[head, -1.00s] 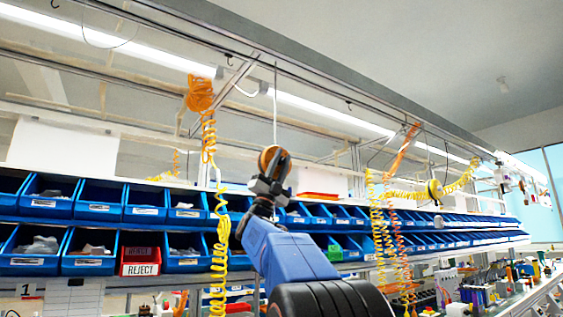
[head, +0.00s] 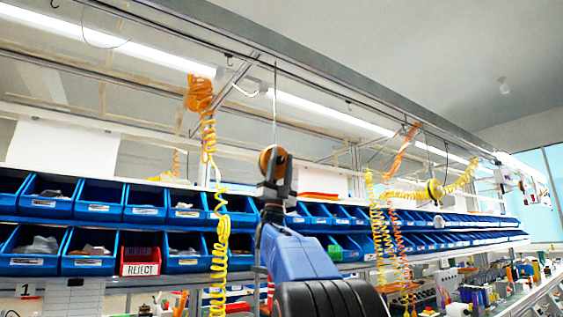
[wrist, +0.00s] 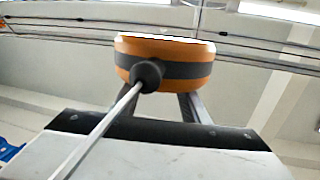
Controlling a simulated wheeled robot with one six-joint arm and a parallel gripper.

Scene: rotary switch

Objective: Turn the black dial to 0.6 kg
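A round orange balancer with a dark band (wrist: 165,62) hangs overhead, and it also shows in the head view (head: 266,158). In the wrist view a black round knob (wrist: 147,74) sits at its near face, with a thin pale rod or cable running from it to the lower left. I cannot make out a dial scale or a 0.6 kg mark. My gripper (head: 274,166) points up at the balancer and overlaps it. In the wrist view its two fingers (wrist: 160,103) stand apart, their tips hidden by the balancer. I cannot tell whether they touch it.
An orange coiled hose (head: 200,92) hangs left of my arm, turning yellow lower down. More coiled hoses (head: 385,225) hang to the right. Rows of blue bins (head: 97,205) stand behind. Overhead rails (head: 330,95) run above, with open air below them.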

